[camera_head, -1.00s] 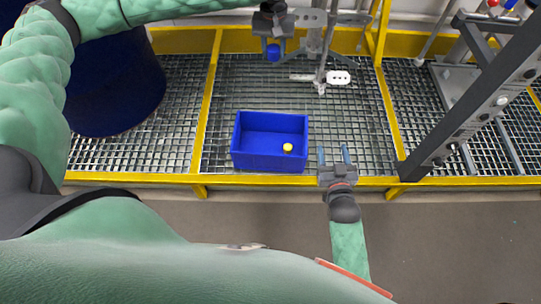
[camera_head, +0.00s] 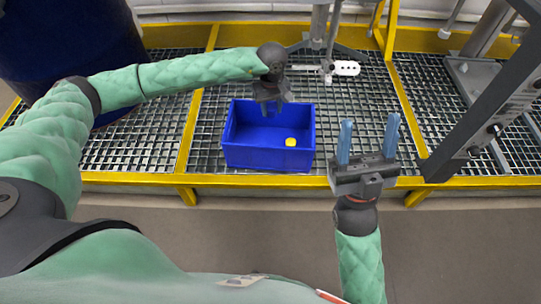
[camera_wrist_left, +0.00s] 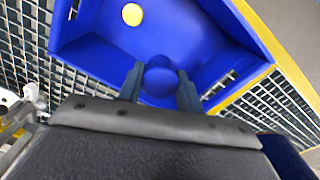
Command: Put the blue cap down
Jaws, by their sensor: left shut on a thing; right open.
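The blue cap (camera_wrist_left: 160,78) is held between the two fingers of my left gripper (camera_wrist_left: 161,88) in the left wrist view. In the head view my left gripper (camera_head: 271,105) hangs over the blue bin (camera_head: 266,157), near its back wall; the cap is hard to make out there against the bin. Whether the cap touches the bin floor I cannot tell. A yellow cap (camera_head: 291,142) lies in the bin, toward its front right; it also shows in the left wrist view (camera_wrist_left: 132,14). My right gripper (camera_head: 368,143) is open and empty, to the right of the bin.
The bin stands on a metal grating (camera_head: 356,105) with yellow edge beams (camera_head: 130,178). A large dark blue drum (camera_head: 70,45) stands at the left. A grey agitator stand (camera_head: 320,25) is behind the bin, and a dark post (camera_head: 480,120) is at the right.

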